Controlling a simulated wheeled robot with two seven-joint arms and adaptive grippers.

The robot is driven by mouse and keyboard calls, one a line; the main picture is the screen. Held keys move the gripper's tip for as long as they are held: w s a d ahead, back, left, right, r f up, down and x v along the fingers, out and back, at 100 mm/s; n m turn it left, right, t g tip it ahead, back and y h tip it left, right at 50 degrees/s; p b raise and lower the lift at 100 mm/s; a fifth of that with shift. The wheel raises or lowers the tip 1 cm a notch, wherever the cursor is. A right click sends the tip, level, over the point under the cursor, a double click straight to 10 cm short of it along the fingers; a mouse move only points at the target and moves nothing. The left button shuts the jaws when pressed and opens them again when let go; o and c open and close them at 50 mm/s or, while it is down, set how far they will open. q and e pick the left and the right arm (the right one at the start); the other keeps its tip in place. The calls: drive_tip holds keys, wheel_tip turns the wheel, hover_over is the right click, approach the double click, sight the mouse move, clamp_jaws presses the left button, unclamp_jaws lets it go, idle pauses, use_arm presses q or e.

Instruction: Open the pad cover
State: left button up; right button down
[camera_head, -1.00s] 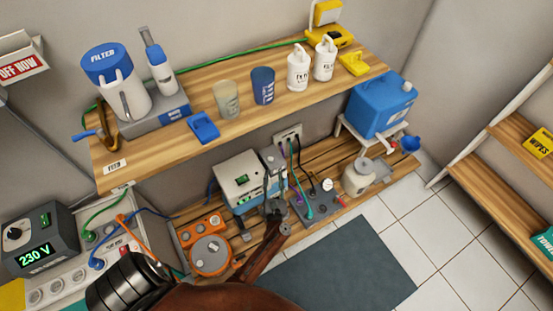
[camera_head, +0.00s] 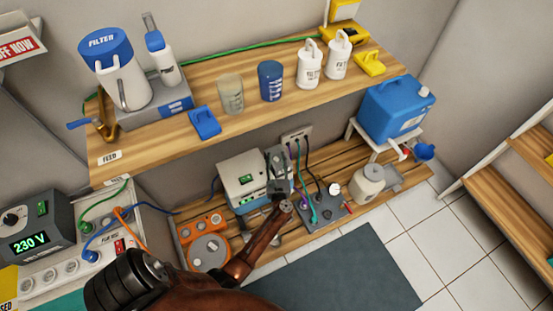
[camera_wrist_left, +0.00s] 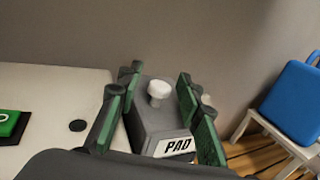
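The pad cover (camera_wrist_left: 155,115) is a grey block with a white round knob (camera_wrist_left: 159,91) on top and a white PAD label (camera_wrist_left: 174,148) on its front. It sits at the right side of the pale machine (camera_head: 240,178) on the lower wooden shelf and looks shut. My left gripper (camera_head: 277,160) is at that side of the machine and hides most of the cover in the head view. In the left wrist view my left gripper (camera_wrist_left: 160,84) is open, its green-lined fingers on either side of the cover and knob. Contact cannot be told. My right gripper is not in view.
The upper shelf (camera_head: 215,83) overhangs behind my gripper and holds jugs and bottles. An orange device (camera_head: 209,243) stands left of the machine, and a dark box with cables (camera_head: 322,208) stands right. A blue canister (camera_head: 393,107) is farther right.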

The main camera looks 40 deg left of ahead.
use_arm(q)
drive_tip(key=shift+c, duration=0.4)
clamp_jaws()
